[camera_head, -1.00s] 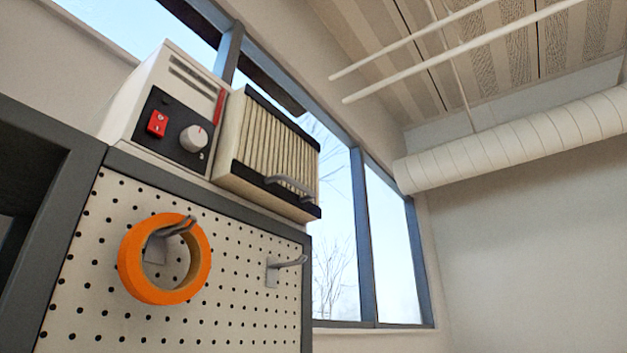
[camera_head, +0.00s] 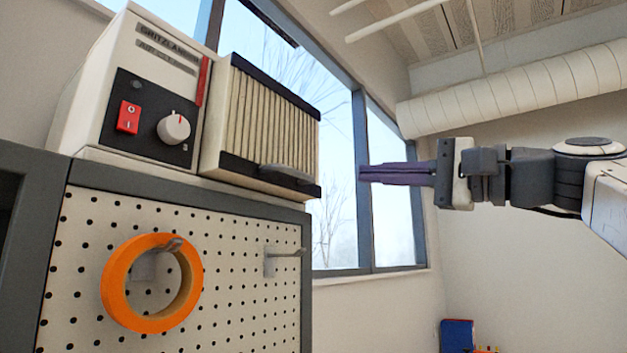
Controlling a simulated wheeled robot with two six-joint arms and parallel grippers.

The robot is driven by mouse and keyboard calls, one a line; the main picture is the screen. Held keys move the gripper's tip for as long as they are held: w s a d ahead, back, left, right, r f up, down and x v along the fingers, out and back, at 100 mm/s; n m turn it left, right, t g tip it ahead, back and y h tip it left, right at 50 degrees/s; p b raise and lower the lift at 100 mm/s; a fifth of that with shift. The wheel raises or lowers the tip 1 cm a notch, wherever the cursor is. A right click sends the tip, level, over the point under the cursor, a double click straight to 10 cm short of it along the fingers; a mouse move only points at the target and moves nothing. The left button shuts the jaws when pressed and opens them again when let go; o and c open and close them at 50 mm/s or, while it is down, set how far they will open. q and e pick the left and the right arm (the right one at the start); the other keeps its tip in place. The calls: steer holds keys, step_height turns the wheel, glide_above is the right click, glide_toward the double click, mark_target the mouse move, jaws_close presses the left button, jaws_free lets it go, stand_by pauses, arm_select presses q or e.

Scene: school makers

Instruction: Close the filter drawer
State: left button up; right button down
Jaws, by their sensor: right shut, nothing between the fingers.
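The filter drawer (camera_head: 262,118) is a pleated cream filter with black top and bottom edges and a grey handle (camera_head: 287,173) low on its front. It sticks out from the right part of a cream machine (camera_head: 152,55) that stands on top of a pegboard cabinet. My right gripper (camera_head: 364,173) comes in from the right at about the handle's height in the picture. Its purple fingers are shut and empty, with a visible gap between them and the drawer. My left gripper is not in view.
An orange tape ring (camera_head: 118,300) hangs on a hook of the pegboard (camera_head: 225,285), and another hook (camera_head: 284,254) sticks out to its right. A window (camera_head: 392,215) lies behind. A blue object (camera_head: 457,335) shows low at the right.

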steer(key=p, duration=0.5)
glide_toward(298, 174)
steer(key=x, duration=0.5)
steer(key=shift+a+r, duration=0.15)
steer(key=shift+r, duration=0.2)
steer(key=shift+p+x, duration=0.35)
steer(key=shift+x, duration=0.4)
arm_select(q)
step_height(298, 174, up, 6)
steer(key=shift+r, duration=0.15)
arm_select(e)
steer(key=shift+w+f, duration=0.1)
steer(key=shift+f, duration=0.15)
